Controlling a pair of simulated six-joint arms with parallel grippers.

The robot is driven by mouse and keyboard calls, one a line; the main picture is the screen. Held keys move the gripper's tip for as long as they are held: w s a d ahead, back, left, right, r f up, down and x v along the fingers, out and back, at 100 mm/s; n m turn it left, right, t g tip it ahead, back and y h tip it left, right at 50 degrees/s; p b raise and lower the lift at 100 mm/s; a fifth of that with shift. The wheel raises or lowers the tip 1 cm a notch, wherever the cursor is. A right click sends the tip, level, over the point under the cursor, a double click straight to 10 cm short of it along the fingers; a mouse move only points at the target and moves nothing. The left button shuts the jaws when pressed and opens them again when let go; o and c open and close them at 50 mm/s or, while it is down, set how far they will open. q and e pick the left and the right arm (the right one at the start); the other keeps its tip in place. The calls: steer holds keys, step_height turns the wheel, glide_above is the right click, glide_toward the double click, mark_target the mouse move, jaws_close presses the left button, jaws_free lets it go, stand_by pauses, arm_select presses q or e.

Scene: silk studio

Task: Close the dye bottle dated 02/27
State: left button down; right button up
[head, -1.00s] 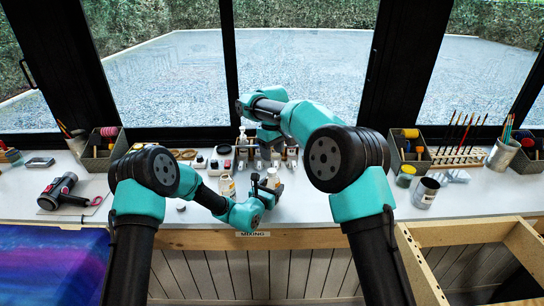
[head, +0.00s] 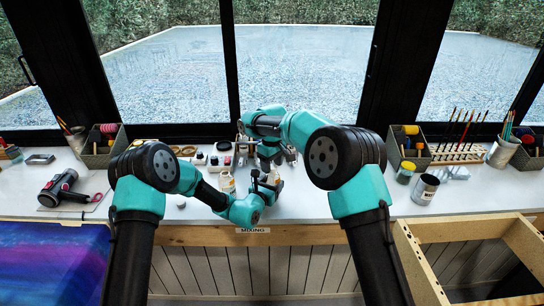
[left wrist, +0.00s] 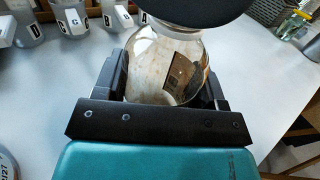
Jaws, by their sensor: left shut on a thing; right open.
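My left gripper (head: 265,188) is shut on a clear glass bottle (head: 273,178) at the front middle of the table. In the left wrist view the bottle (left wrist: 165,65) stands between the jaws; no date on it is readable. A large dark round shape (left wrist: 180,8) hides its top, and I cannot tell whether it is a cap or part of my right arm. Another bottle (head: 227,185) stands left of the gripper. A labelled item (left wrist: 5,168) at the wrist view's lower left edge reads partly "/27". My right gripper (head: 270,160) is open, just behind and above the held bottle.
A small white cap-like piece (head: 181,206) lies on the table at left. Lettered containers (left wrist: 75,22) stand behind the held bottle.

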steer(key=shift+f, duration=0.45)
steer(key=c, duration=0.9)
steer(key=shift+c, duration=0.2)
steer(key=o, duration=1.1)
step_height(320, 180, up, 12)
steer(key=shift+r, duration=0.1)
